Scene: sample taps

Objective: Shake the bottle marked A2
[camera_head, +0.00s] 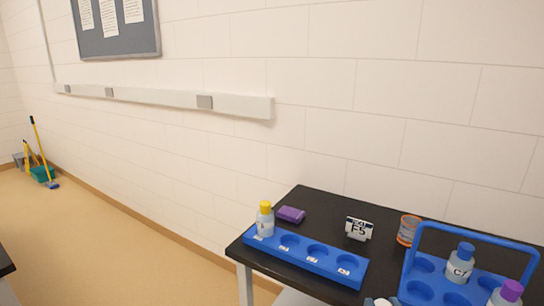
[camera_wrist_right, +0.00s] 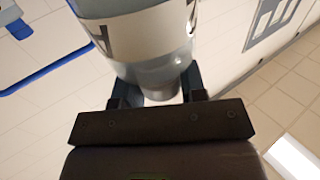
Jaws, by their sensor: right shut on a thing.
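My right gripper (camera_wrist_right: 158,88) is shut on a bottle (camera_wrist_right: 150,55) in the right wrist view. The bottle is translucent grey with a white label band; dark lettering shows only in part, so I cannot read its mark. Its far end is cut off by the picture's top edge. In the head view only a small pale grey piece (camera_head: 380,301) shows at the bottom edge; I cannot tell whether it is gripper or bottle. My left gripper is not in view.
On the black table (camera_head: 318,200) stand a long blue rack (camera_head: 333,272) holding a yellow-capped bottle (camera_head: 265,220), its other wells empty, a purple block (camera_head: 290,214), an F5 sign (camera_head: 358,229), an orange-banded cup (camera_head: 408,230) and a handled blue carrier (camera_head: 417,252) with a blue-capped bottle (camera_head: 460,264) and a purple-capped bottle (camera_head: 507,295).

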